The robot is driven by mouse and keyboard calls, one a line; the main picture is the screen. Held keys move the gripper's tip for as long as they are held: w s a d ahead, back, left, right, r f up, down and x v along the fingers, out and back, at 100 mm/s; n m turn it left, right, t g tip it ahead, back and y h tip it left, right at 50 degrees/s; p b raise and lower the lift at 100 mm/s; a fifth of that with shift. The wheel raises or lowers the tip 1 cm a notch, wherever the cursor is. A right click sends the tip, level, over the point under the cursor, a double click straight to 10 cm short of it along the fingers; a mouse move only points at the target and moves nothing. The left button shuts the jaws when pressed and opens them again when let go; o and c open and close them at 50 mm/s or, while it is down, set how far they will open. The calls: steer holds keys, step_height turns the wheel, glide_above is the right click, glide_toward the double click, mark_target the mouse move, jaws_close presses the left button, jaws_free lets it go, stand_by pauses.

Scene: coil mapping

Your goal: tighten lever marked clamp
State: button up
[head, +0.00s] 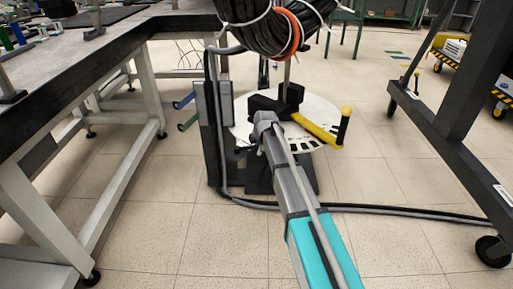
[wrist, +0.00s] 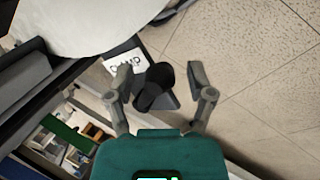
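In the wrist view a white label (wrist: 123,62) with dark, tilted lettering that seems to read CLAMP sits on a dark plate. Beside it is a black lever or knob (wrist: 155,88). My gripper (wrist: 158,76) is open, with its fingers apart on either side of the black part. I cannot tell whether either finger touches it. In the head view my arm reaches to the stand (head: 213,140), and my gripper cannot be made out clearly there. A blue lever (head: 183,101) and a green lever (head: 187,122) stick out left of the stand.
A pale round disc (head: 322,112) with dark marks is on the stand, with a yellow crank (head: 318,130) over it. A black cable coil (head: 265,25) hangs above. A workbench (head: 75,75) is at left, a dark frame (head: 435,115) at right. A cable (head: 400,208) crosses the floor.

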jaws_close()
